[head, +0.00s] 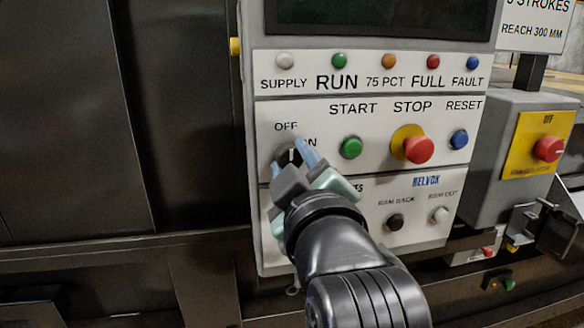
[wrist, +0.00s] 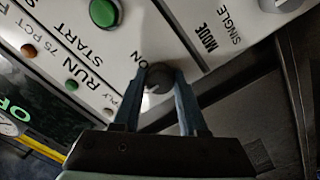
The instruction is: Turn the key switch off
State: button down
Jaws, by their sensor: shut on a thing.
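The key switch (head: 291,155) is a dark round knob on the white control panel, left of the green START button, with OFF printed above it and ON to its right. In the head view my gripper's fingers partly cover the switch and the ON label. My gripper (wrist: 163,78) is shut on the key switch, with one blue-grey finger on each side of the dark knob (wrist: 159,82) in the wrist view. A small light mark shows on the knob, but I cannot tell for sure which label it points to.
Near the switch are the green START button (head: 351,147), the red STOP button (head: 418,149) on a yellow collar and the blue RESET button (head: 458,140). A grey box with a red knob (head: 548,149) stands at the right. Dark metal panelling lies to the left.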

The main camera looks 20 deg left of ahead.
dwell(0.4)
jog(key=shift+c, duration=2.2)
grip_release()
jog(key=shift+s, duration=0.1)
jog(key=b+v, duration=1)
jog(key=v, duration=0.2)
jog(key=shift+s+d, duration=0.25)
jog(key=shift+s, duration=0.05)
jog(key=shift+f, duration=0.1)
